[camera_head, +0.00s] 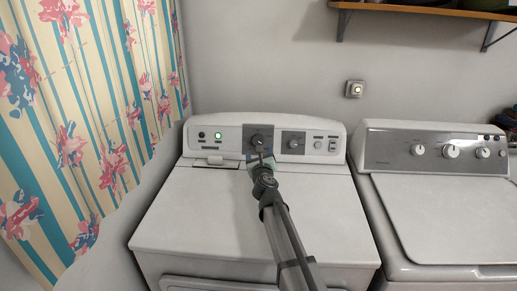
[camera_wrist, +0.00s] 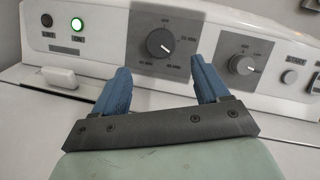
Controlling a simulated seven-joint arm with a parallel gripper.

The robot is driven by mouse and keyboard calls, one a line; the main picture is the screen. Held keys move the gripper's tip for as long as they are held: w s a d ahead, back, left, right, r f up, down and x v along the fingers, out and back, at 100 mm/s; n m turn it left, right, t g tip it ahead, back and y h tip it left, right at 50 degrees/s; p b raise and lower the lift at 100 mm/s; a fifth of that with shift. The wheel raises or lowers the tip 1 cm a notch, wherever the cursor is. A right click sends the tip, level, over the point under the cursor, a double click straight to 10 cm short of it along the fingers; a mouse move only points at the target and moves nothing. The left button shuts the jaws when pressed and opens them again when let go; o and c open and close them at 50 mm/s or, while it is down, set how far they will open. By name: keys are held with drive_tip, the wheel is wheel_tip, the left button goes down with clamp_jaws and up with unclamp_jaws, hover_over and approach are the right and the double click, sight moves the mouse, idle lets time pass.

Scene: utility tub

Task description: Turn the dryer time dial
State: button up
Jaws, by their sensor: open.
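The dryer (camera_head: 255,215) is the white machine at the left, with a control panel along its back. Its larger dark dial (camera_head: 258,140), on a grey square plate with time marks, is the dryer time dial; in the wrist view this dial (camera_wrist: 161,42) sits just left of centre, its white pointer toward the lower right. My gripper (camera_head: 262,156) is in front of this dial. In the wrist view my gripper (camera_wrist: 158,78) is open, its two blue fingers either side below the dial, with nothing between them and apparently not touching it.
A second, smaller dial (camera_wrist: 242,65) is right of the time dial, close to the right finger. A lit green light (camera_wrist: 78,24) and a white tab (camera_wrist: 58,78) are at the left. A washer (camera_head: 440,200) stands right of the dryer, and a patterned curtain (camera_head: 85,120) hangs at the left.

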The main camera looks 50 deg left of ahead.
drive_tip(key=v, duration=0.5)
